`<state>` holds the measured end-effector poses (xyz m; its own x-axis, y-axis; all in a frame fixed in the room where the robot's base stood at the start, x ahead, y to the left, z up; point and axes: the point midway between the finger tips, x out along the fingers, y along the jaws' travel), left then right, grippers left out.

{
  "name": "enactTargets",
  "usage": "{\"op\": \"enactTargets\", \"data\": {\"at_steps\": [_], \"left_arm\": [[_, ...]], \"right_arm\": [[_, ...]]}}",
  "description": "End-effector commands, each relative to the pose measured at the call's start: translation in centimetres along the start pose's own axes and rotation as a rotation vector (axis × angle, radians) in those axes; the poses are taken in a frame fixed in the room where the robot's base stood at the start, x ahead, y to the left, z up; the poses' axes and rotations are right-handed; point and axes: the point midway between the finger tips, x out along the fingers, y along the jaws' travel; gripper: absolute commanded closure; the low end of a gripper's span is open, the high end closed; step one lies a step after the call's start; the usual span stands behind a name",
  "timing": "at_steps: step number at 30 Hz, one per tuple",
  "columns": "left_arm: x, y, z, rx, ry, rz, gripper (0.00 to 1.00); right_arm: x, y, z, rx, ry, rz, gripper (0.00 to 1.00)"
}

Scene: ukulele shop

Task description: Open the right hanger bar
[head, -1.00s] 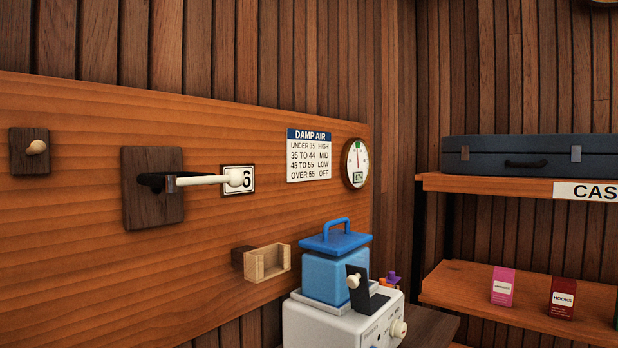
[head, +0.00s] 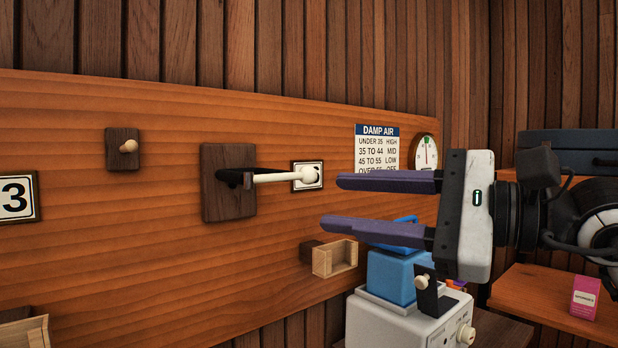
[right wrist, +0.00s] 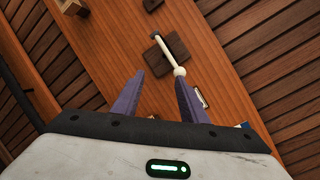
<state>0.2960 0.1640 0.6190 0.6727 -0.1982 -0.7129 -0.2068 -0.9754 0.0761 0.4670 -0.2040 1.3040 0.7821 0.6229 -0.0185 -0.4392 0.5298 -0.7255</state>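The hanger bar (head: 278,177) is a cream rod with a ball end, on a dark wooden block (head: 228,200) fixed to the orange wall board. It points right in the head view, its ball in front of a small number plate (head: 314,169). My right gripper (head: 331,202) is open and empty, its purple fingers pointing left. The fingertips appear just right of the ball, with a visible gap. In the right wrist view the bar (right wrist: 169,50) lies beyond the fingers, its ball near the right-hand fingertip; contact cannot be told. My left gripper is not in view.
A peg on a small block (head: 128,146) is left of the bar. A small wooden box (head: 336,259) sticks out below. A blue-tanked white machine (head: 395,322) stands under my right gripper. The damp air sign (head: 377,150) is partly hidden behind the fingers.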

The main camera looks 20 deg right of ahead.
Motion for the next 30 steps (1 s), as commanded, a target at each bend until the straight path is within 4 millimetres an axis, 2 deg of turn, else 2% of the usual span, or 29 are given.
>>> {"op": "enactTargets", "data": {"at_steps": [1, 3, 7, 21, 25, 30], "left_arm": [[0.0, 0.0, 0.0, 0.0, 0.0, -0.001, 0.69], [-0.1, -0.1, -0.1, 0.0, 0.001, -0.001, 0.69], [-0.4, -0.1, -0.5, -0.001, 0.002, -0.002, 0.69], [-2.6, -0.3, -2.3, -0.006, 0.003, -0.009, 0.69], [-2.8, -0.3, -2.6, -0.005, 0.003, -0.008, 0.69], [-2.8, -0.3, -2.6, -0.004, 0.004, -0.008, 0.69]], "right_arm": [[-0.8, -1.3, 0.3, -0.071, 0.034, -0.04, 0.61], [-1.5, -2.5, 0.4, -0.132, 0.069, -0.075, 0.61], [-1.2, -3.4, 0.5, -0.167, 0.091, -0.098, 0.61], [6.7, -4.2, 0.0, -0.16, 0.086, -0.095, 0.61], [7.8, -4.2, -0.3, -0.16, 0.088, -0.095, 0.61], [8.3, -4.1, -0.4, -0.162, 0.088, -0.095, 0.61]]}}
